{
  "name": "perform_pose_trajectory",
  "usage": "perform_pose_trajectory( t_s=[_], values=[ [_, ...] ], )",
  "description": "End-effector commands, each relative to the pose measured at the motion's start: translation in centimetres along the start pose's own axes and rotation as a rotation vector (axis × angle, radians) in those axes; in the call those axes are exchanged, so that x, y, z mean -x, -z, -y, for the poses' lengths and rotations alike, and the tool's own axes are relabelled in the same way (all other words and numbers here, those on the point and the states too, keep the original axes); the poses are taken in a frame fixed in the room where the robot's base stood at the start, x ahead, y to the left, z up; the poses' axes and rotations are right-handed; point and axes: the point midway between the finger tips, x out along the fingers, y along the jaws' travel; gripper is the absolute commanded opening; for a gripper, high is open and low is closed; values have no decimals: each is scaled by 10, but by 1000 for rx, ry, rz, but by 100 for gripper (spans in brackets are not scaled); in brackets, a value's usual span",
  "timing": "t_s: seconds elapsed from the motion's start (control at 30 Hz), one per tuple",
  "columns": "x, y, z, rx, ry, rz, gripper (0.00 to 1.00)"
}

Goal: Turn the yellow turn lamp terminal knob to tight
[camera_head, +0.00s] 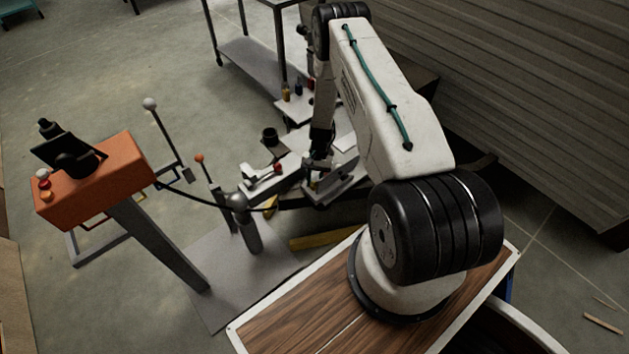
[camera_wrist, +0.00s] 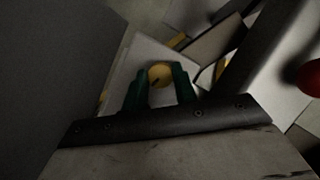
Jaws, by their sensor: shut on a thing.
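The yellow knob (camera_wrist: 160,72) shows in the wrist view as a round disc with a small dark mark on its lower left. It sits over a pale plate (camera_wrist: 143,56). My gripper (camera_wrist: 160,84) has dark green fingers, one on each side of the knob, shut on it. The word tight or any scale cannot be made out. In the head view my arm reaches down to the grey metal fixture, and my gripper (camera_head: 318,165) is small and dark there. The knob cannot be made out in that view.
In the wrist view a red ball (camera_wrist: 311,77) is at the right edge, near a grey bar. In the head view an orange control box (camera_head: 110,172) stands left, with a white-knobbed lever (camera_head: 150,104) behind it. Small bottles (camera_head: 298,88) stand behind the fixture.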

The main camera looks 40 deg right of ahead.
Motion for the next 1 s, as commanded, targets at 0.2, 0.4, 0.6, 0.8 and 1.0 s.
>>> perform_pose_trajectory(
  t_s=[0.2, 0.4, 0.6, 0.8, 1.0],
  values=[
    [-1, -1, -1, -74, 30, 0, 5],
    [-1, -1, -1, -102, 41, -2, 5],
    [-1, -2, -1, -106, 42, -2, 5],
    [-1, -2, -1, -105, 42, -1, 5],
    [-1, -1, -1, -105, 43, -3, 50]
  ],
)
